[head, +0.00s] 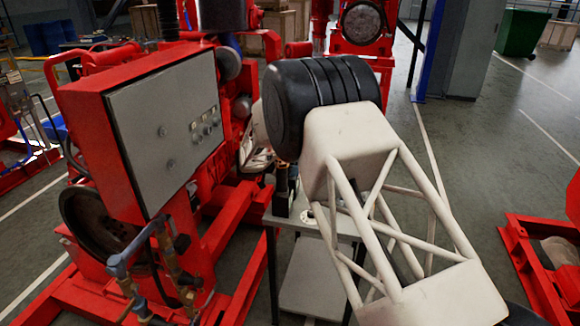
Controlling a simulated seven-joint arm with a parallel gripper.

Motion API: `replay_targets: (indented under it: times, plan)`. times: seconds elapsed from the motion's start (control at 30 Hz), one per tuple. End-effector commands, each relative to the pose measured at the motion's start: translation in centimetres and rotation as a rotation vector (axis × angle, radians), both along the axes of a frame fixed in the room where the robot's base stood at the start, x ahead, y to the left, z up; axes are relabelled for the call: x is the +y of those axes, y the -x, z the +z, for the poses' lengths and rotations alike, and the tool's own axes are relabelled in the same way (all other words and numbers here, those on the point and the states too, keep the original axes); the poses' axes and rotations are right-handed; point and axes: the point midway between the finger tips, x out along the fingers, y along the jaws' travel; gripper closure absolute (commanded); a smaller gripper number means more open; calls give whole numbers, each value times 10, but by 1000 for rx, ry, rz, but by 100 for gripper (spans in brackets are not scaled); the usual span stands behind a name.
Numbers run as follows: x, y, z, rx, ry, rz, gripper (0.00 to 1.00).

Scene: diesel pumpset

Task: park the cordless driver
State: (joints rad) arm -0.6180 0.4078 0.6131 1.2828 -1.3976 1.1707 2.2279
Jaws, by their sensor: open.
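My arm, a white lattice link with a large black ribbed joint, fills the middle and right of the head view. A pale part of it shows just left of the black joint. I cannot make out my gripper or its fingertips; the arm hides that area. A small dark upright object stands at the left end of a small grey stand (316,276), partly behind my arm. I cannot tell whether it is the cordless driver or a holder for it. No other driver can be made out.
A red pumpset with a grey control panel (172,125) stands close on the left, with pipes and valves (140,262) at its front. Red frame beams (545,265) lie at the right edge. A grey cabinet (462,48) stands behind. Open floor (500,150) lies to the right.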

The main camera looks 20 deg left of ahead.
Motion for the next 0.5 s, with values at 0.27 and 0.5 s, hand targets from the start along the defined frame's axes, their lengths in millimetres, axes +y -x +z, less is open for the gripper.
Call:
replay_targets:
  times: [0.27, 0.5]
  plan:
    - [12, 11, 8, -2, -1, 2, 29]
    - [31, 32, 20, -2, -1, 1, 29]
